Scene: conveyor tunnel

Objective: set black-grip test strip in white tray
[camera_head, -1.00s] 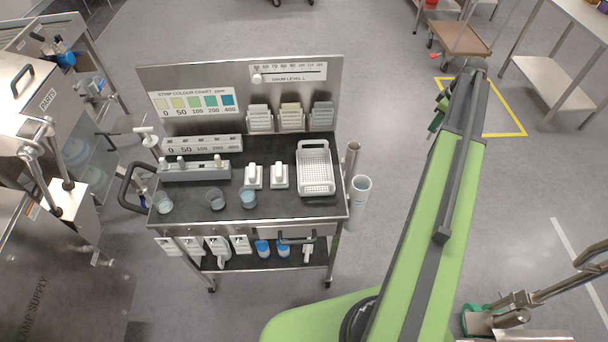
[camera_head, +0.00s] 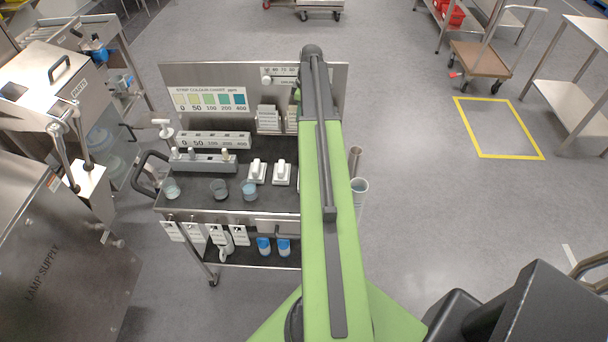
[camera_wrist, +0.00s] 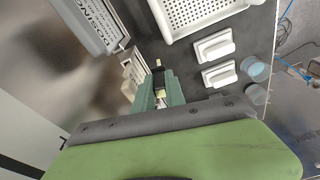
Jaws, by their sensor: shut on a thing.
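My gripper (camera_wrist: 161,92) is shut on a small test strip (camera_wrist: 158,78) in the wrist view. The strip has a black grip between the green fingers and a pale yellowish end pointing away from them. The white tray (camera_wrist: 205,27), with a perforated floor, is at the top of the wrist view, beyond and to the right of the strip, and the two look apart. In the head view my arm covers the tray and most of the gripper; the strip cannot be made out there.
Two white holders (camera_head: 257,172) and several cups (camera_head: 249,190) stand on the black cart top. A strip rack (camera_head: 203,161) is at the left. The cart's upright back panel (camera_head: 208,75) carries a colour chart (camera_head: 211,99) and card holders (camera_head: 268,118). A pale tube (camera_head: 359,186) is at the right side.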

